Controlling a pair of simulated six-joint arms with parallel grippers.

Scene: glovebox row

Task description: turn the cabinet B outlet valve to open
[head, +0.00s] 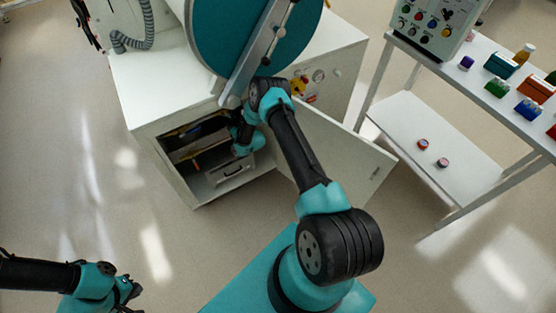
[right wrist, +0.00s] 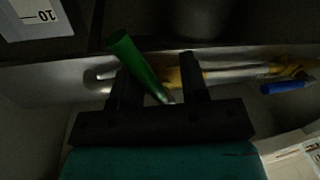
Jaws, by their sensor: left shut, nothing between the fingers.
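A lever valve with a green handle (right wrist: 138,62) shows in the right wrist view, on a metal pipe with yellow parts (right wrist: 192,76). The green handle slants across the pipe line. My right gripper (right wrist: 157,80) has its fingers apart, with the lower part of the handle in the gap between them; I cannot tell whether they touch it. In the head view my right arm reaches into the open lower compartment of the white cabinet (head: 140,92), and its fingertips are hidden. My left gripper (head: 130,296) is shut and empty at the lower left. No cabinet letter is readable.
A blue handle (right wrist: 287,87) lies right of the green one. A white label (right wrist: 38,18) shows at the upper left. The cabinet's open door (head: 345,160) stands right of my arm. A white shelf table (head: 440,150) holds bottles and boxes. The floor at left is clear.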

